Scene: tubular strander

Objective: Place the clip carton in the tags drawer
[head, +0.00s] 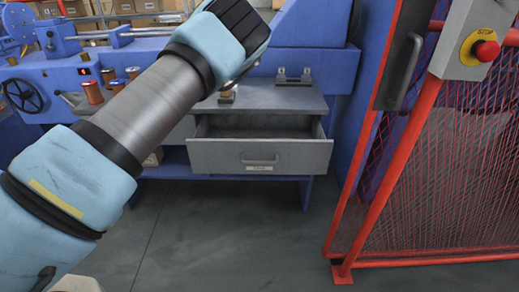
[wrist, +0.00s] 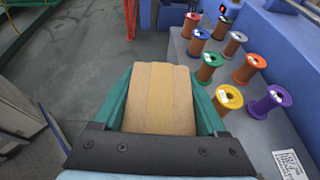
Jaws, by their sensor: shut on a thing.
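The clip carton, a tan cardboard box (wrist: 158,97), is held between the green fingers of my gripper (wrist: 160,88) in the wrist view. The gripper is shut on it, with a finger along each side. In the head view my arm reaches up to the top middle, and the fingers and carton are hidden there. A grey drawer (head: 232,158) stands pulled open under the grey cabinet top in the head view. It has a handle and a small label, too small to read. The visible part of its inside looks empty.
Several coloured spools (wrist: 249,68) stand on a grey surface at the right of the wrist view. A bracket (head: 294,77) sits on the cabinet top (head: 262,96). A red-framed mesh guard (head: 440,170) with a stop button (head: 486,51) stands right. Floor before the drawer is clear.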

